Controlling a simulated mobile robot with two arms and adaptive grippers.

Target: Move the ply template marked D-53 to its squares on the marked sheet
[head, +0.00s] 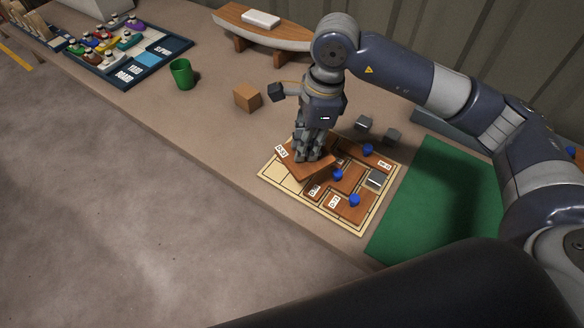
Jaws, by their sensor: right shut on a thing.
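The ply template (297,168) is a brown piece whose white label seems to read D-53. My right gripper (308,156) is shut on it, over the upper left part of the marked sheet (277,178). The template sits tilted across the grid, and I cannot tell whether it touches the sheet. The sheet is cream with dark lines, and its left squares are bare. Other brown templates with white labels and blue knobs lie on it, one of them at the front (344,212). My gripper hides part of the held template. My left gripper is out of view.
A green mat (432,200) lies right of the sheet. Grey blocks (363,123) and a wooden block (247,97) stand behind it. A green cup (181,73), a blue tray (150,60) of coloured items and a hull model (262,28) are farther back. The bench's front edge is close.

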